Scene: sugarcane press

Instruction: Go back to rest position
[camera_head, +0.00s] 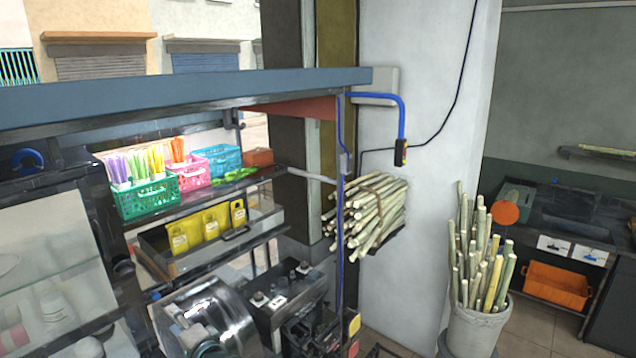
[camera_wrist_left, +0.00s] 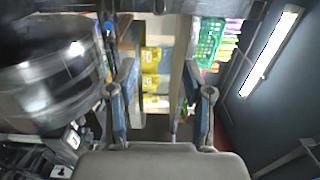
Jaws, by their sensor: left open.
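My left gripper (camera_head: 140,280) is dark and partly lost against the machine and shelf at the lower left of the head view. In the left wrist view, its two fingers (camera_wrist_left: 160,85) stand apart with a clear gap and nothing between them. Beyond the gap are yellow packs (camera_wrist_left: 151,70) on the shelf. My right gripper is in neither view.
A shiny metal drum (camera_head: 205,315) and a control panel (camera_head: 285,295) are close to the left gripper. Above are a tray of yellow packs (camera_head: 205,230) and a green basket (camera_head: 148,198). Cane stands in a bucket (camera_head: 474,326) at the right.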

